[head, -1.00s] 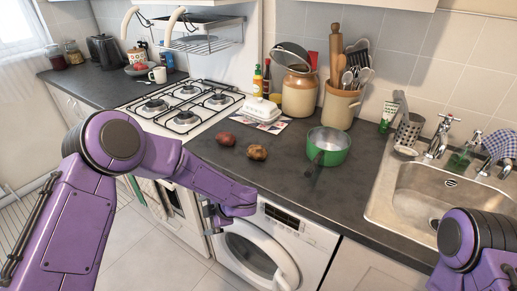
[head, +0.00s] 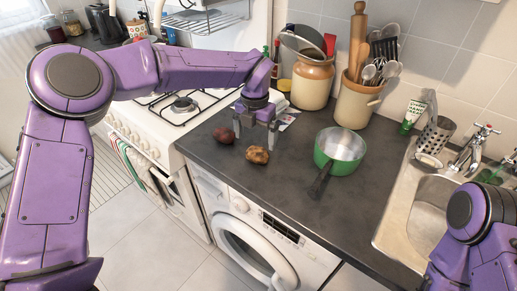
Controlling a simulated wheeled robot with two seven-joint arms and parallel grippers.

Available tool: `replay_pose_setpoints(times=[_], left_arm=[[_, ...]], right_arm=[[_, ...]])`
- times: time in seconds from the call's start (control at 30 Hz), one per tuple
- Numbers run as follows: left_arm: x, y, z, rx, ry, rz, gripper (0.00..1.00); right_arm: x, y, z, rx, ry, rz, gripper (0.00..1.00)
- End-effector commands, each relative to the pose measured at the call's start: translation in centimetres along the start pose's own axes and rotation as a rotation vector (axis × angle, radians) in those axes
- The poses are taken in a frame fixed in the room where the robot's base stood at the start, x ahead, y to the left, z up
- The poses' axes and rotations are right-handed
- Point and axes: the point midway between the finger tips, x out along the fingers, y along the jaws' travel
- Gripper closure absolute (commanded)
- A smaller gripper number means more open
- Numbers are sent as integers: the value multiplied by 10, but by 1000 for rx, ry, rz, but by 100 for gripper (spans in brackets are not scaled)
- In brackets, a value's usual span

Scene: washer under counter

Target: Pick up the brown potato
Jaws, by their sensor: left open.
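The brown potato (head: 257,155) lies on the dark counter (head: 290,182), left of the green saucepan. A reddish potato (head: 224,135) lies just left of it. My left gripper (head: 255,138) points down over the counter with its fingers apart. It is empty, just behind and above the brown potato, with one finger near the reddish potato and the other toward the pan side. I cannot tell whether a finger touches either potato. My right arm shows at the lower right, but its gripper is out of view.
The green saucepan (head: 340,150) stands close on the right, its dark handle pointing toward the counter's front edge. Behind are two stoneware jars (head: 312,85), (head: 356,103), one holding utensils. The stove (head: 165,118) is left, the sink (head: 412,205) right.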

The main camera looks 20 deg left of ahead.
Motion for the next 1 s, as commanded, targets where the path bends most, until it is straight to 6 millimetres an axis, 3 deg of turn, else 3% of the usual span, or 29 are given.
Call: replay_pose_setpoints(times=[0.43, 0.7, 0.87, 1.0], left_arm=[[65, 1, 4, 10, 2, 3, 0], [72, 2, 4, 8, -1, 2, 0], [72, 2, 3, 8, 0, 3, 52], [72, 2, 4, 7, -1, 3, 52]], right_arm=[[-27, 2, -11, 0, 0, 0, 57], [-26, 2, -11, 0, 0, 0, 57], [-26, 2, -11, 0, 0, 0, 57], [-26, 2, -11, 0, 0, 0, 57]])
